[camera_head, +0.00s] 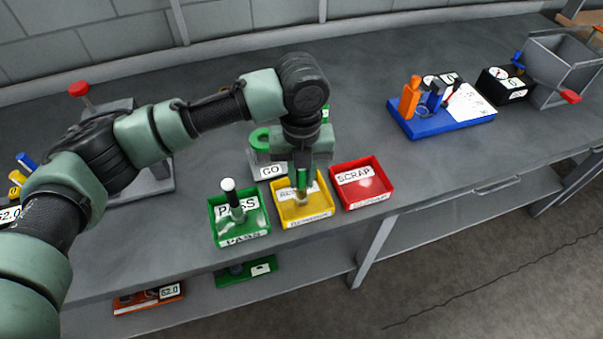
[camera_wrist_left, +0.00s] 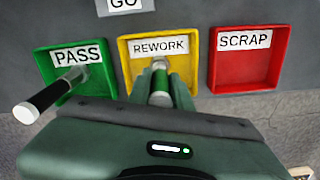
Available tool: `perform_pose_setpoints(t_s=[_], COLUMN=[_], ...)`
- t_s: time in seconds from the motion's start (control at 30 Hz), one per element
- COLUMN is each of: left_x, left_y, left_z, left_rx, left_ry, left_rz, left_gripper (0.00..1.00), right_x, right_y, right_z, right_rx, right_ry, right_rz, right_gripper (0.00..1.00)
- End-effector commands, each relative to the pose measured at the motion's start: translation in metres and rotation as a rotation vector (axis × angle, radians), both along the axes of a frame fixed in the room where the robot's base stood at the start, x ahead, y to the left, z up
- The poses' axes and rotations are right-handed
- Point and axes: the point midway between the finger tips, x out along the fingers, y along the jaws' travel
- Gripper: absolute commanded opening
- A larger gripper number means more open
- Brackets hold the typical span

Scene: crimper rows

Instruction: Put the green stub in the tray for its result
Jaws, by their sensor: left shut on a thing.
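My left gripper (camera_head: 302,180) reaches down over the yellow REWORK tray (camera_head: 315,211). It is shut on the green stub, which shows between the fingers in the left wrist view (camera_wrist_left: 160,80). The stub's pale lower end is over or inside the yellow tray; I cannot tell whether it touches the floor. The green PASS tray (camera_head: 247,234) is to the left and holds a dark stub with a white end (camera_head: 232,195), standing tilted. The red SCRAP tray (camera_head: 372,181) on the right is empty. My right gripper is not in view.
A GO gauge (camera_head: 270,171) stands just behind the trays. A blue stand (camera_head: 445,121) with tools, a black box (camera_head: 503,86) and a grey bin (camera_head: 562,75) are at the back right. The bench front edge runs close before the trays. The lower shelf holds an orange case (camera_head: 148,298).

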Motion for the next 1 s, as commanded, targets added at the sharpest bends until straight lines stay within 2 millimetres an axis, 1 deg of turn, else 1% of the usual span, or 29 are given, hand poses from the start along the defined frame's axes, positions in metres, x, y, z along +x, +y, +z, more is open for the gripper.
perform_pose_setpoints(t_s=[0.17,0.2,0.23,0.27,0.57,0.67,0.77,0.87,1.0], left_x=[0.000,0.000,0.000,0.000,0.000,0.000,0.001,0.001,0.001], left_y=[0.000,0.000,0.000,0.000,0.000,-0.001,-0.001,-0.001,-0.001], left_z=[-0.002,-0.003,-0.003,-0.003,-0.002,0.003,0.016,0.036,0.068], left_rx=[-0.001,0.000,0.000,0.000,0.000,-0.001,-0.002,-0.003,-0.003], left_ry=[0.000,0.000,0.000,0.000,0.000,-0.002,-0.003,-0.004,-0.004], left_rz=[0.000,0.000,0.000,0.000,0.000,0.000,-0.001,-0.001,-0.001], left_gripper=[0.00,0.28,0.37,0.42,0.42,0.42,0.42,0.42,0.42], right_x=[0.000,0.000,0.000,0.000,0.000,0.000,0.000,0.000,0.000], right_y=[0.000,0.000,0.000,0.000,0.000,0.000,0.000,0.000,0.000], right_z=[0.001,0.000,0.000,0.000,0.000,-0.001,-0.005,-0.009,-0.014], right_rx=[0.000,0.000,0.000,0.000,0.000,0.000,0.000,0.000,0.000], right_ry=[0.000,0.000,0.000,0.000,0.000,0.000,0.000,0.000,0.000], right_rz=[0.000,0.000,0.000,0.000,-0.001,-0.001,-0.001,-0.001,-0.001], right_gripper=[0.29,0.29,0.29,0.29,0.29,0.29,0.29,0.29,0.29])
